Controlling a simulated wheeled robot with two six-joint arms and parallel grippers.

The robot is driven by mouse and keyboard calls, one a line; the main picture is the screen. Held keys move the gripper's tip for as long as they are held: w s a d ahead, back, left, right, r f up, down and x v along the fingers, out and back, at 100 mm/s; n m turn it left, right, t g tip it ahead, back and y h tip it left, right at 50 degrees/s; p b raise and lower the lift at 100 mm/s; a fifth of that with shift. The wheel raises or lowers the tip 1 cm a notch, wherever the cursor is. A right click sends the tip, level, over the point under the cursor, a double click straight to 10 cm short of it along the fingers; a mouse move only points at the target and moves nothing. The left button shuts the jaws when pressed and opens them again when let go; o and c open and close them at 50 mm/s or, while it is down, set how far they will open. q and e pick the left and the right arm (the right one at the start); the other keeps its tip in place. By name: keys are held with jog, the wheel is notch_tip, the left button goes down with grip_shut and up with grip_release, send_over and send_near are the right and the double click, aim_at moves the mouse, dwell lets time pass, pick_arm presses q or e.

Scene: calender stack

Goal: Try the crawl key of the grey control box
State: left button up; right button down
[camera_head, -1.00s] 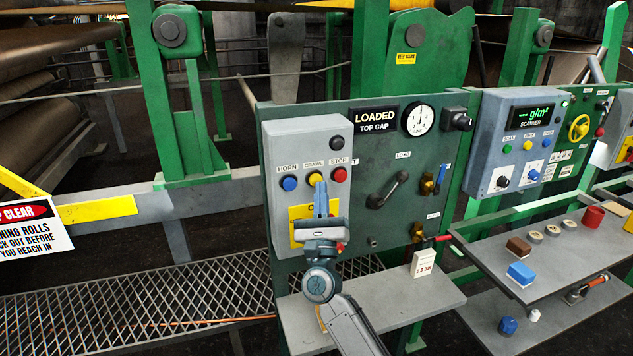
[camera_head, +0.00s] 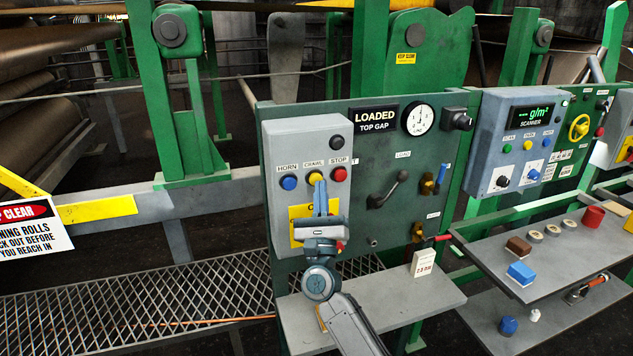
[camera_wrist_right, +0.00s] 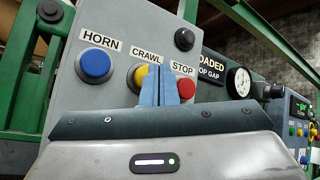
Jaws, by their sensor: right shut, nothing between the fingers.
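The grey control box (camera_head: 304,145) is fixed on the green panel. It carries a blue HORN button (camera_head: 289,183), the yellow crawl key (camera_head: 315,178) and a red STOP button (camera_head: 339,174). My right gripper (camera_head: 320,184) is shut and empty, its blue fingertips at the lower part of the yellow key. In the right wrist view the shut fingers (camera_wrist_right: 159,70) stand in front of the yellow key (camera_wrist_right: 138,76) and hide its right part. I cannot tell whether they touch it. My left gripper is not in view.
The LOADED sign (camera_head: 374,116), a round gauge (camera_head: 419,119) and a dark lever (camera_head: 390,188) are on the panel to the right. A grey shelf (camera_head: 385,305) sits below with a white card (camera_head: 423,263). Rolls and a warning sign (camera_head: 32,226) are at the left.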

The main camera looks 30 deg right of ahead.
jog(key=shift+w, duration=0.3)
jog(key=shift+w+d+b, duration=0.2)
jog(key=shift+w+b, duration=0.25)
jog(key=shift+w, duration=0.05)
dwell(0.6)
jog(key=shift+s, duration=0.15)
jog(key=shift+s+a, duration=0.25)
jog(key=shift+s, duration=0.55)
jog(key=s, duration=0.2)
jog(key=s+a+p, duration=0.1)
jog(key=s, duration=0.1)
jog(key=shift+s, duration=0.4)
jog(key=shift+a, duration=0.1)
dwell(0.6)
